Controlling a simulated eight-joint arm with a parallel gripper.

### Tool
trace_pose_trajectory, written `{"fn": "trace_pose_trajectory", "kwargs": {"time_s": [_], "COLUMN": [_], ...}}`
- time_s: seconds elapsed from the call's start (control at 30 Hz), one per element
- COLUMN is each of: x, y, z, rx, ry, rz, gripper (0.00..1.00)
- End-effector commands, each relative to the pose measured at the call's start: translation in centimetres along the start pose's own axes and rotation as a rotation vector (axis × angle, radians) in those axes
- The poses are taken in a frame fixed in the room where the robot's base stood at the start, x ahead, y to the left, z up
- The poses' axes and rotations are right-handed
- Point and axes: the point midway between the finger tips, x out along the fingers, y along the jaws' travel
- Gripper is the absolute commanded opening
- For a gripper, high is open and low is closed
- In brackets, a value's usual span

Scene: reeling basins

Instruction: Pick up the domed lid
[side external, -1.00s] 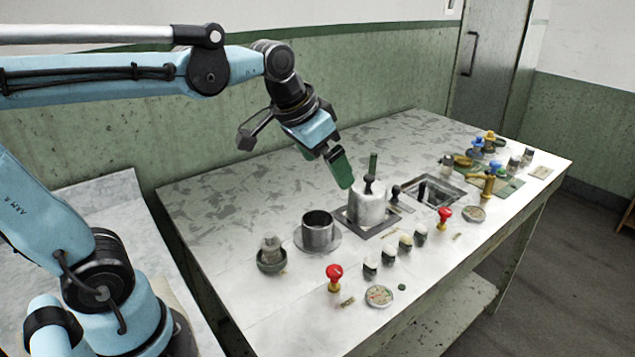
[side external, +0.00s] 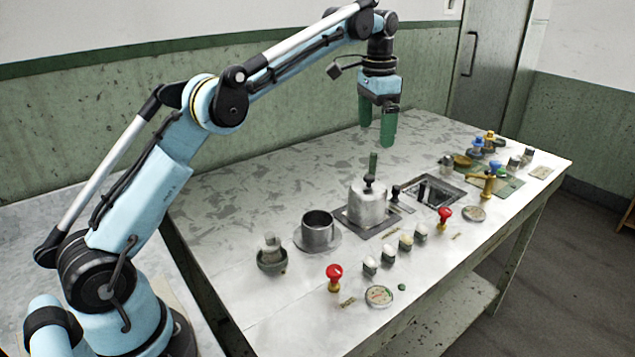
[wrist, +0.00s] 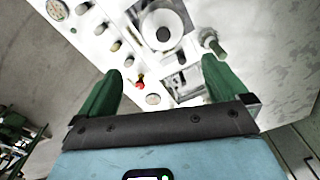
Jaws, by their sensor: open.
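The domed lid (side external: 366,207) is a pale grey, tall cover with a black knob on top. It stands on a dark square frame set in the bench. In the wrist view the lid (wrist: 150,22) shows from above at the top middle, with its dark knob near its centre. My gripper (side external: 376,135) has green fingers pointing down, well above the bench and apart from the lid. In the wrist view my gripper (wrist: 162,70) is open, with nothing between its fingers. Whatever is under the lid is hidden.
A green post (side external: 373,164) stands just behind the lid. A metal cup (side external: 318,231) on a saucer is to its left, an open sunken basin (side external: 434,191) to its right. Several small pale-topped pots and red knobs (side external: 445,213) line the front. The back left bench is clear.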

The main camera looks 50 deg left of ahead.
Motion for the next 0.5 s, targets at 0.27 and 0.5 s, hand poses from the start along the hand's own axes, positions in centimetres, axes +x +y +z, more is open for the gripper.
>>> {"fn": "trace_pose_trajectory", "kwargs": {"time_s": [0.27, 0.5], "x": [1.7, 3.3], "y": [-0.7, -0.7], "z": [-0.2, -0.2], "rx": [0.029, 0.029], "ry": [-0.040, -0.040], "rz": [0.021, 0.022], "gripper": [1.00, 1.00]}}
